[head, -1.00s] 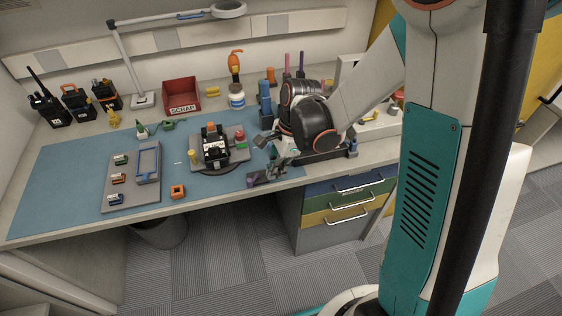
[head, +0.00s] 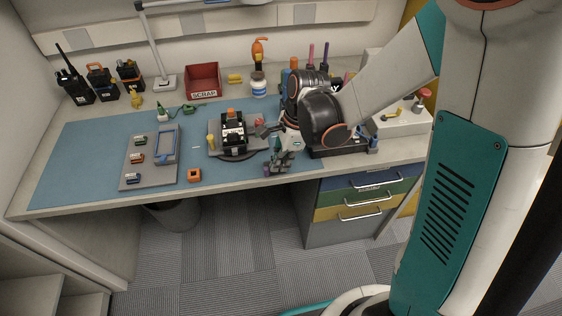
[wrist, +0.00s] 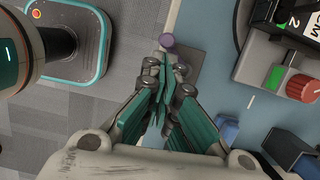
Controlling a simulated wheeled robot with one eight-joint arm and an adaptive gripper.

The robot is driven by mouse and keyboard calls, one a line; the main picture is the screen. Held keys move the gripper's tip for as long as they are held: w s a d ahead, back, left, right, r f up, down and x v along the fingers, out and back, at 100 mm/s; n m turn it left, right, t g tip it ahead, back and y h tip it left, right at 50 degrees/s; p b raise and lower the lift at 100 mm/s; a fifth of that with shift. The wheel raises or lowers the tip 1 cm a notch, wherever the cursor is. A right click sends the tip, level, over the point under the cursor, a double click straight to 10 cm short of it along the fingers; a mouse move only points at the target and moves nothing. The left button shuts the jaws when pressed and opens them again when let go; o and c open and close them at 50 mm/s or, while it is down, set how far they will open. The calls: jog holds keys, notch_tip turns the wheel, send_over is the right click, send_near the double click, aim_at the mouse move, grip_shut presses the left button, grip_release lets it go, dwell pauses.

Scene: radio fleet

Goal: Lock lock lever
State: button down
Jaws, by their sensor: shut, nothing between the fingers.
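My gripper (wrist: 165,85) is shut and empty, pointing down over the front edge of the bench. In the head view it shows (head: 279,157) right of the black radio fixture. A purple knob (wrist: 166,40) on a grey plate (wrist: 188,66) lies just beyond my fingertips; whether they touch cannot be told. The knob also shows small in the head view (head: 267,170). The fixture (head: 233,148) holds a black radio (head: 233,130) with an orange top. A red knob (wrist: 301,88) and green patch (wrist: 275,77) sit on its side. I cannot tell which part is the lock lever.
A grey tray (head: 130,178) with small coloured parts and an orange block (head: 194,175) lie left on the blue mat (head: 75,165). A red scrap bin (head: 203,80) and several radios stand behind. Blue blocks (wrist: 228,130) sit close right of my gripper.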

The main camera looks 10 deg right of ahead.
jog(key=shift+s+a+m, duration=0.1)
jog(key=shift+a+m, duration=0.2)
jog(key=shift+m, duration=0.7)
jog(key=shift+a+m+t, duration=0.2)
jog(key=shift+m+t, duration=0.2)
jog(key=shift+m, duration=0.2)
jog(key=m, duration=0.2)
jog(key=a+m, duration=0.1)
jog(key=shift+m+t+h, duration=0.3)
jog(key=shift+m+t, duration=0.1)
jog(key=shift+a, duration=0.2)
jog(key=shift+w+a+b, duration=0.15)
jog(key=shift+w+b, duration=0.1)
jog(key=shift+b, duration=0.05)
jog(key=shift+w+d, duration=0.25)
jog(key=shift+d, duration=0.55)
